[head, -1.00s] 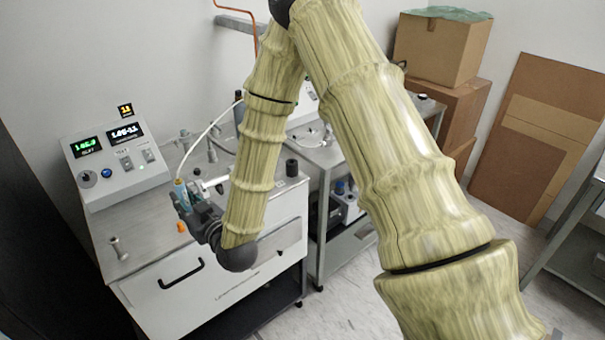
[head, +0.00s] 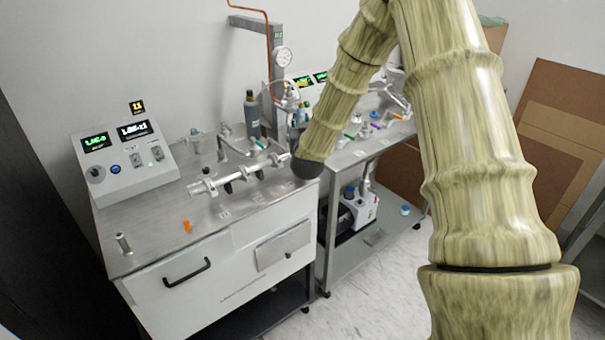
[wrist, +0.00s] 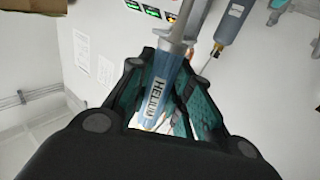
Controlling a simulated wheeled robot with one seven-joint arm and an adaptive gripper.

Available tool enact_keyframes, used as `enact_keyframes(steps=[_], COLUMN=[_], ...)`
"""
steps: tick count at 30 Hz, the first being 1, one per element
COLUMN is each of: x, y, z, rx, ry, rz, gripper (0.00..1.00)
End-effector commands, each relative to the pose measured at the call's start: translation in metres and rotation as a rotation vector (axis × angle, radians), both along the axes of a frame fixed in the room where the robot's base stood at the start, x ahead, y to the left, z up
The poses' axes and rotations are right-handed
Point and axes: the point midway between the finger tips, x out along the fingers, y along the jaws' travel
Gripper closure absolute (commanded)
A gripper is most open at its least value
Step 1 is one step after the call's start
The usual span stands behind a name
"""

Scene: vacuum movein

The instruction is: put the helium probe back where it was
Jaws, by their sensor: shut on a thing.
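The helium probe (wrist: 155,85) is a blue, pen-like body with a label reading HELIUM, between my fingers in the wrist view. My gripper (wrist: 163,78) is shut on it, with dark fingers along both sides. In the head view my gripper (head: 297,132) is mostly hidden behind my arm, near the back right of the steel bench top (head: 165,215). A small teal part of the probe seems to show above it there. The probe's far end is not clear.
A dark bottle (head: 252,116) stands just left of my gripper, by a grey post (head: 279,85) with a gauge. A metal tube assembly (head: 240,175) lies across the bench. A control box (head: 122,160) is at left. A second cart (head: 365,160) stands right. The front bench top is mostly clear.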

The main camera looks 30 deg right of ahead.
Motion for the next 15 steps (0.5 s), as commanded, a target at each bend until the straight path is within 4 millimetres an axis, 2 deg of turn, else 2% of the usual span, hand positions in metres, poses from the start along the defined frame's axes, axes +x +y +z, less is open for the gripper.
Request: enact_keyframes(steps=[5, 15], x=[0.0, 0.0], y=[-0.005, -0.004], z=[-0.012, -0.051], rx=[0.001, 0.0], ry=[0.003, 0.002], rz=[-0.008, -0.007], gripper=[1.0, 1.0])
